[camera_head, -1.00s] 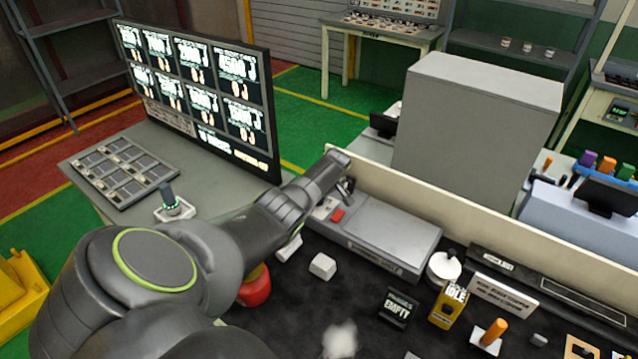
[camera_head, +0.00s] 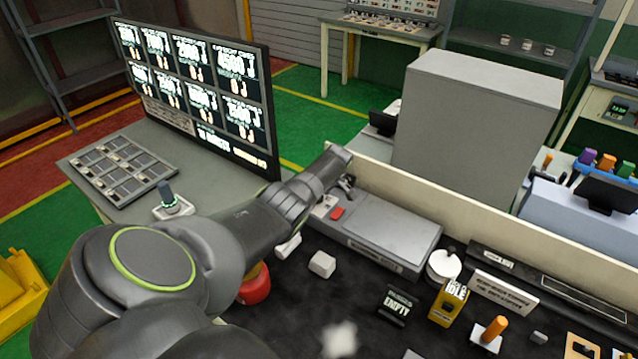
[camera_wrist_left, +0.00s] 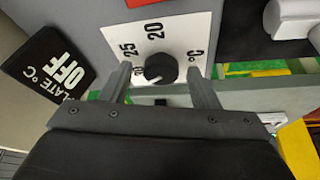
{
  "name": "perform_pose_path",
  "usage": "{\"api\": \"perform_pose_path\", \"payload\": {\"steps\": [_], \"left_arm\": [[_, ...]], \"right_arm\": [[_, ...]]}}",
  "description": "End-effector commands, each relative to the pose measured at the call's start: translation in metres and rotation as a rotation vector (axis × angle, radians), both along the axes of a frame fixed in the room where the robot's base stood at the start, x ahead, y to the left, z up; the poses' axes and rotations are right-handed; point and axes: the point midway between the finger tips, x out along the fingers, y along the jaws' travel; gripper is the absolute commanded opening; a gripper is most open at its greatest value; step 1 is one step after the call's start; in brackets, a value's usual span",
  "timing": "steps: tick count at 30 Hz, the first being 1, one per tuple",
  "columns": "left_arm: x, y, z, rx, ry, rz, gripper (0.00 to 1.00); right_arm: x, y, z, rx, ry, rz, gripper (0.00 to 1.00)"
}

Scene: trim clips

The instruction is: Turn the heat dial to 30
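The heat dial (camera_wrist_left: 161,68) is a round black knob on a white scale plate (camera_wrist_left: 180,32) marked 20, 25 and °C; another number beside the knob is partly hidden by a finger. A pale mark shows on the knob's lower edge, near that number; I cannot tell its exact reading. My left gripper (camera_wrist_left: 160,70) is open, with one finger on each side of the knob and gaps between. In the head view my left arm reaches the left end of the grey hot plate (camera_head: 390,228), and the dial is not clearly visible there. My right gripper is not in view.
A black sign (camera_wrist_left: 50,65) reading "PLATE °C OFF" is beside the scale in the wrist view. A red button (camera_head: 337,213) is on the hot plate. A white block (camera_head: 321,264), a red round object (camera_head: 255,290) and an EMPTY sign (camera_head: 398,304) stand on the dark bench.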

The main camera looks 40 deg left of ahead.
Motion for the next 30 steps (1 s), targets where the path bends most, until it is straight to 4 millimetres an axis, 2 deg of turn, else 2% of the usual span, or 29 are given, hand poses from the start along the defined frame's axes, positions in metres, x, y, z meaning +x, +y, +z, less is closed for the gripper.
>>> {"api": "perform_pose_path", "payload": {"steps": [11,17,30], "left_arm": [[-0.001,-0.003,0.006,-0.001,0.001,-0.001,0.55],[-0.002,-0.011,0.027,0.0,-0.001,-0.001,0.55],[-0.005,-0.034,0.081,0.0,-0.002,-0.002,0.55]], "right_arm": [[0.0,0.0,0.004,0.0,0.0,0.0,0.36],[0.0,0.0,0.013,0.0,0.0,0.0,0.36],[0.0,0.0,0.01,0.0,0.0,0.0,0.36]]}}
